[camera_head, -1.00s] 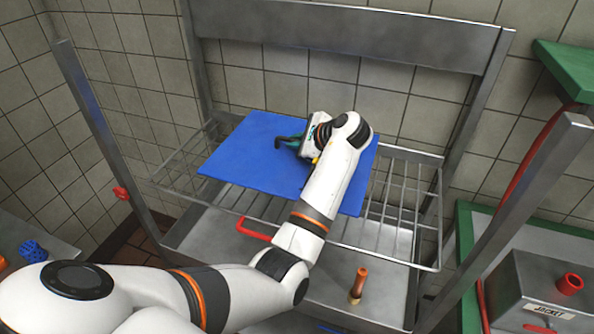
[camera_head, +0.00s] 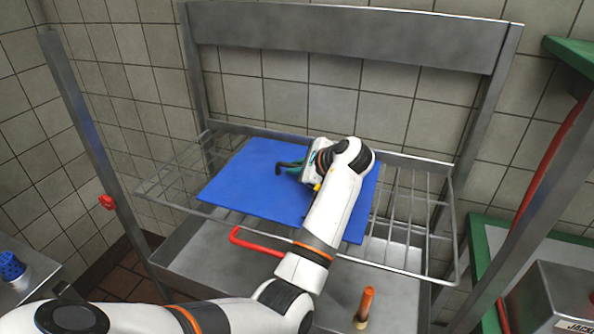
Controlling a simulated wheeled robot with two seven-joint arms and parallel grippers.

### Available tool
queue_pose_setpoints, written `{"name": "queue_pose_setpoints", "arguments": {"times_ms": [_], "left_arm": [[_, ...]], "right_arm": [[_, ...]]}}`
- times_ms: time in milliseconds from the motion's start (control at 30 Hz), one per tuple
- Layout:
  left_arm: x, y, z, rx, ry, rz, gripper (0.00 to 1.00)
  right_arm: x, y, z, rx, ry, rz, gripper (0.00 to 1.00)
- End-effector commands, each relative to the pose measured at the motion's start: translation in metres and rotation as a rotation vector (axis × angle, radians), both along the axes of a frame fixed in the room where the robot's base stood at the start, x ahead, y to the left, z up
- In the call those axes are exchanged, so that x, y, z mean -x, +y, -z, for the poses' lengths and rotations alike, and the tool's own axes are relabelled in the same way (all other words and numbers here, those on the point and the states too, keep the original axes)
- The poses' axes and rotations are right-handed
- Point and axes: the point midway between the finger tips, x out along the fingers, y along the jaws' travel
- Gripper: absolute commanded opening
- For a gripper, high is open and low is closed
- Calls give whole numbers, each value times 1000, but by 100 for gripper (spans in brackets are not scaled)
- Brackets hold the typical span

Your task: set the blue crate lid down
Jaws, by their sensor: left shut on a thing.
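The blue crate lid (camera_head: 250,185) is a flat blue panel over the wire rack (camera_head: 412,222) in the middle of the view. It looks roughly level, its far edge near the rack's back rail and its front edge near the front rail. I cannot tell whether it rests on the wires. My left gripper (camera_head: 290,167) is over the lid, shut on its dark handle, which is partly hidden by the gripper and wrist. My left arm crosses the lid's right part. My right gripper is not in view.
A metal frame with upright posts (camera_head: 95,150) surrounds the rack. Below is a steel basin (camera_head: 205,262) with a red bent handle (camera_head: 250,243) and a brown-orange upright piece (camera_head: 365,304). A grey metal box (camera_head: 560,295) stands at right. The rack's right part is bare.

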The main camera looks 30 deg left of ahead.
Motion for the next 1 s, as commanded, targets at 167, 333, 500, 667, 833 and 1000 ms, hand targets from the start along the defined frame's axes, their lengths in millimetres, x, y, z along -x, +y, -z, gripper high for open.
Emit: {"name": "queue_pose_setpoints", "arguments": {"times_ms": [167,333,500,667,833,1000], "left_arm": [[0,0,3,0,2,0,19],[0,0,3,0,1,0,34],[0,0,3,0,1,0,34],[1,-9,-5,1,-1,2,34],[6,-37,-23,2,-2,2,34],[12,-67,-44,1,-3,3,34]], "right_arm": [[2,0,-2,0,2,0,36],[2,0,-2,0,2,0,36],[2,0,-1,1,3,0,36],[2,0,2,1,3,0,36],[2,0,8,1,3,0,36],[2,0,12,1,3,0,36]]}}
